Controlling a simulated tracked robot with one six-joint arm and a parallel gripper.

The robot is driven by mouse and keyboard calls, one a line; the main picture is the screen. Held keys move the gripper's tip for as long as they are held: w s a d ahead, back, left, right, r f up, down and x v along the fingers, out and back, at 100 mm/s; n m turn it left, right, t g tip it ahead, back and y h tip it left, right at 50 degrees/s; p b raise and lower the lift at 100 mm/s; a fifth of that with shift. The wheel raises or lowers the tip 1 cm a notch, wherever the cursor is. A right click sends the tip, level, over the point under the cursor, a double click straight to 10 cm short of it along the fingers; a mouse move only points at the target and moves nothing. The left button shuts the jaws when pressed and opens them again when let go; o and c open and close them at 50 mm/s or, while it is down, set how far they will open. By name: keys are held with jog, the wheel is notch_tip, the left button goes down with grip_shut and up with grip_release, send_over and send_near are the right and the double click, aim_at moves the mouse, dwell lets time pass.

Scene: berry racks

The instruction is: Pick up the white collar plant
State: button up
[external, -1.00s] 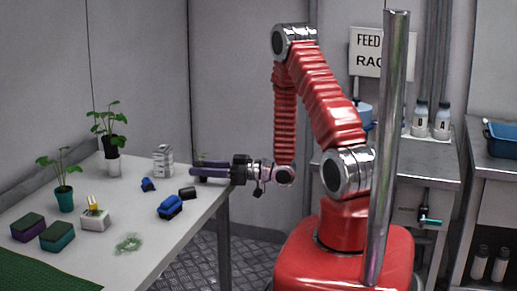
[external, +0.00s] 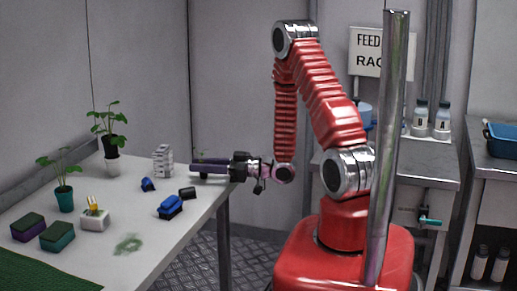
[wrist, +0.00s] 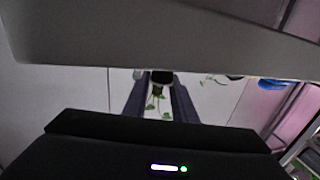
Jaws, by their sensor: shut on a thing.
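My gripper (external: 198,166) is low over the far right corner of the white table, its dark fingers pointing left. It is shut on a small potted plant, mostly hidden by the fingers in the external view. Faint leaves (external: 201,153) show above the fingers and a dark pot (external: 204,178) shows below them. In the wrist view a dark pot (wrist: 161,77) sits between the fingertips, with green leaves (wrist: 155,101) beyond it. I cannot make out a white collar on this plant.
A leafy plant (external: 113,142) in a black pot on a white base and a teal-potted plant (external: 64,197) stand left. A white stack (external: 163,160), blue blocks (external: 170,207) and a black cylinder (external: 187,193) are nearer the gripper.

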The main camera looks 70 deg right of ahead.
jog(key=shift+r, duration=4.55)
